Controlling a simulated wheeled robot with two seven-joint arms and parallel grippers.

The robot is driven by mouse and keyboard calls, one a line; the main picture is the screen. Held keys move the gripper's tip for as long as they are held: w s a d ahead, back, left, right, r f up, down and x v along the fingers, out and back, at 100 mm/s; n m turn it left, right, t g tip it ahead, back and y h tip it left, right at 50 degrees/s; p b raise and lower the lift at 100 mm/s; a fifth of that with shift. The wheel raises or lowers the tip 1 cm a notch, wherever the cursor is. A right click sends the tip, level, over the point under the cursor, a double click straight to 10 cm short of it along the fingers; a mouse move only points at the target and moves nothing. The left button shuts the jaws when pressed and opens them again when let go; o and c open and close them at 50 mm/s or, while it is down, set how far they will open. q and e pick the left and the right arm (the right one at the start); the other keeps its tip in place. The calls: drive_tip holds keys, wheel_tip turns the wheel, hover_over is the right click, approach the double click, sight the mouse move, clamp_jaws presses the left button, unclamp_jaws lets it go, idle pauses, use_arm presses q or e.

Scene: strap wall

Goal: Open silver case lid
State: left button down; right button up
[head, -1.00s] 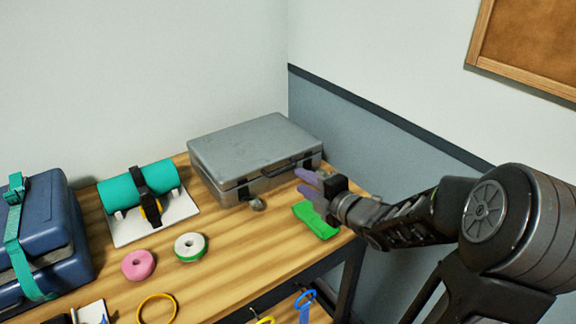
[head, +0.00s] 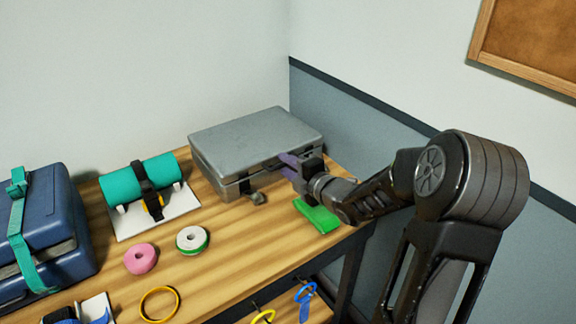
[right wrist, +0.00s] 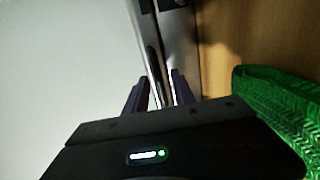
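The silver case (head: 250,138) lies flat at the back of the wooden table with its lid down. My right gripper (head: 285,165), with purple fingers, is at the right part of the case front and covers the handle area. In the right wrist view its fingers (right wrist: 155,92) are apart, close to the metal case edge (right wrist: 178,40) and a dark, handle-like strip. I cannot tell whether they touch it. My left gripper is not in view.
A teal roll (head: 140,182) on a white stand, a pink ring (head: 140,258), a white-green tape roll (head: 192,240) and a strapped blue case (head: 45,230) stand left. The wall is close on the right.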

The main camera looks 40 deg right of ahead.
drive_tip(key=shift+c, duration=0.3)
clamp_jaws()
idle(1.1)
